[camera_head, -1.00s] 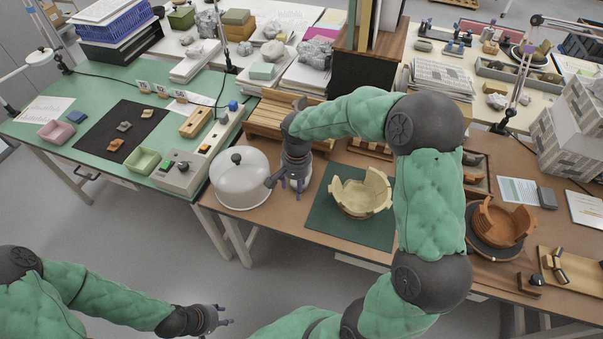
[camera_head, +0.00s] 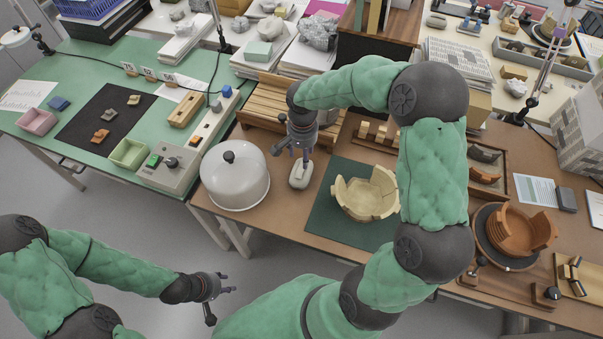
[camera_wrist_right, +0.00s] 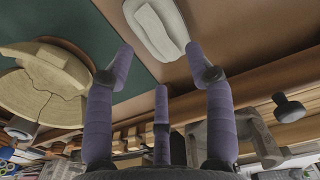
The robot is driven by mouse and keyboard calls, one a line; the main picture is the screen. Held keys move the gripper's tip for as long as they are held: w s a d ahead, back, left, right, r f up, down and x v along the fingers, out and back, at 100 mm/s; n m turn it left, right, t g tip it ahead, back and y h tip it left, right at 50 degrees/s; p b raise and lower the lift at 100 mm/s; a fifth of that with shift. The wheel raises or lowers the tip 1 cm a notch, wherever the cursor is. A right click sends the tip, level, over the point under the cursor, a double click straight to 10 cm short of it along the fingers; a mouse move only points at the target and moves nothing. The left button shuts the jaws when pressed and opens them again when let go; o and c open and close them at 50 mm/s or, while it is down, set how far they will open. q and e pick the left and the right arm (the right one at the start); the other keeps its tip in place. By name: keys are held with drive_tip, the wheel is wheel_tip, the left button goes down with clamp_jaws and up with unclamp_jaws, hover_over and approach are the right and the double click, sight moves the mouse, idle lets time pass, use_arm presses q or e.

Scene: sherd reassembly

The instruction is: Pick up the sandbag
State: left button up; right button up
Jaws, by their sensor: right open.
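A small pale oblong pad with a lighter raised middle, which looks like the sandbag (camera_head: 301,174), lies on the brown table between the white dome and the green mat. It also shows at the top of the right wrist view (camera_wrist_right: 155,28). My right gripper (camera_head: 299,154) hangs over its far end, fingers pointing down. In the right wrist view its three purple fingers (camera_wrist_right: 160,65) are spread and empty, with the sandbag beyond the tips. Whether any finger touches it, I cannot tell. My left gripper (camera_head: 218,292) is open and empty, over the floor at the lower left.
The white dome (camera_head: 235,176) stands close to the left of the sandbag. A cream, partly rebuilt bowl (camera_head: 367,194) sits on the green mat (camera_head: 322,222) to the right. A slatted wooden rack (camera_head: 275,103) is behind. Bare tabletop lies in front of the sandbag.

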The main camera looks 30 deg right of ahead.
sight(302, 172)
drive_tip(key=f, duration=0.2)
drive_tip(key=f+b, duration=0.1)
drive_tip(key=f, duration=0.1)
drive_tip(key=f+b, duration=0.1)
drive_tip(key=f, duration=0.1)
drive_tip(key=shift+s, duration=0.25)
drive_tip(key=shift+r, duration=0.1)
clamp_jaws()
